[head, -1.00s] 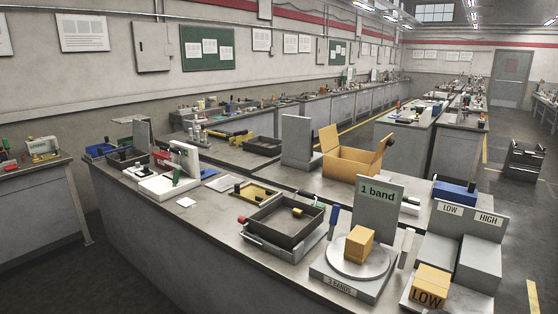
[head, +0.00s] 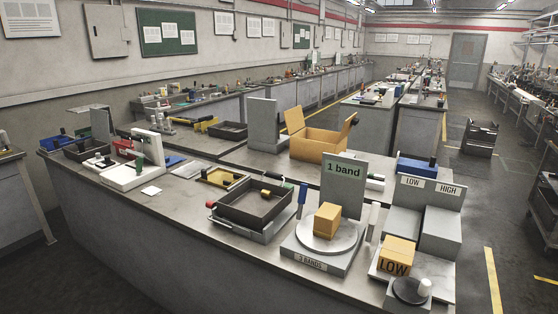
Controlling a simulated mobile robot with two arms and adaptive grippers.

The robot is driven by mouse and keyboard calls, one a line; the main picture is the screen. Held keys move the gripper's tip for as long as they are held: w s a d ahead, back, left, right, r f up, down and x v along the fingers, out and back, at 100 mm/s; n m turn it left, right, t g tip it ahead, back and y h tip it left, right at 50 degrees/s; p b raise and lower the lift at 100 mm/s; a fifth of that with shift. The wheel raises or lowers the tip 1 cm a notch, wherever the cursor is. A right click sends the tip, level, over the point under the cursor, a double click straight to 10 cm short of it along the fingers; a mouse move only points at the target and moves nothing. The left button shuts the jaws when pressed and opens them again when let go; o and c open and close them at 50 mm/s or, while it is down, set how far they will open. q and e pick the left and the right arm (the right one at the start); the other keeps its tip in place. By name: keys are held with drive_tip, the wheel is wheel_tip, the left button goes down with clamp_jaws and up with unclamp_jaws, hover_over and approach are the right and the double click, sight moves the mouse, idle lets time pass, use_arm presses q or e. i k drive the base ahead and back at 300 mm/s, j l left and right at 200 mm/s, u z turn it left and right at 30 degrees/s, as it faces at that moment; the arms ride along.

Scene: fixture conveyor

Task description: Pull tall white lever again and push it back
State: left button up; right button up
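A tall white lever (head: 373,221) stands upright on the right side of a grey fixture (head: 300,260) labelled "3 BANDS". A blue lever (head: 302,198) stands on the fixture's left side. Between them a yellow-brown box (head: 327,220) sits on a round pale turntable (head: 345,243). Behind it stands a grey panel reading "1 band" (head: 344,185). Neither of my grippers shows in the head view.
To the right, a box marked "LOW" (head: 396,257) sits before grey LOW and HIGH steps (head: 441,225). A black disc with a white knob (head: 411,291) is at the near corner. A dark tray (head: 254,205) lies left of the fixture.

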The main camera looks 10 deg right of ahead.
sight(375, 208)
drive_tip(key=i+l+u, duration=0.2)
drive_tip(key=l, duration=0.45)
drive_tip(key=l+u, duration=0.2)
drive_tip(key=l, duration=0.45)
